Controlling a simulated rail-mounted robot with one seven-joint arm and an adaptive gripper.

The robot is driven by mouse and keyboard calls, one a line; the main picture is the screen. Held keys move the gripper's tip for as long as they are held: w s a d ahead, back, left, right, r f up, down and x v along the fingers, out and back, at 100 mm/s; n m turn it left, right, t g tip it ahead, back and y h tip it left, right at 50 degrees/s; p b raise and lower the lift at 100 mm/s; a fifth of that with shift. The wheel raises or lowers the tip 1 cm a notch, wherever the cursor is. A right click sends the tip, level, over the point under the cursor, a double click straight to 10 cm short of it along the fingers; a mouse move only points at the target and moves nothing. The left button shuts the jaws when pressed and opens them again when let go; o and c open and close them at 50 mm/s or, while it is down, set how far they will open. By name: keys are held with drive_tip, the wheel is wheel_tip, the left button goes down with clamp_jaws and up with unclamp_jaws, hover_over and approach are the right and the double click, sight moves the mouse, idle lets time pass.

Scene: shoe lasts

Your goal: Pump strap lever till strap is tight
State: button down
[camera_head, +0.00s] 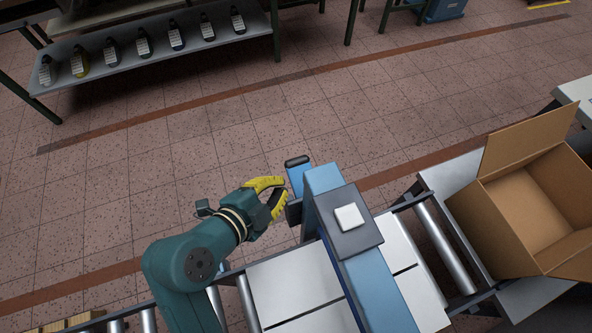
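A blue strapping unit (345,240) spans the conveyor, with a dark plate and a white square button (349,217) on top. At its far end a short blue lever (296,177) with a black grip stands up. My gripper (282,187) has yellow fingers and is just left of the lever. The fingers are apart with nothing visible between them. I cannot tell whether they touch the unit. A dark line (405,270) crosses the white surface under the unit; I cannot tell whether it is the strap or a seam, nor its tension.
A roller conveyor (445,245) runs under the unit. An open cardboard box (520,200) stands at the right. A grey shelf (150,50) with several shoe lasts is at the upper left.

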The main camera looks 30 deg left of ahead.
sight(308, 163)
drive_tip(key=b+x, duration=0.2)
drive_tip(key=x, duration=0.7)
drive_tip(key=shift+w+d+f, duration=0.1)
drive_tip(key=shift+w+f, duration=0.05)
drive_tip(key=shift+w, duration=0.2)
drive_tip(key=shift+w+p, duration=0.1)
drive_tip(key=shift+p, duration=0.2)
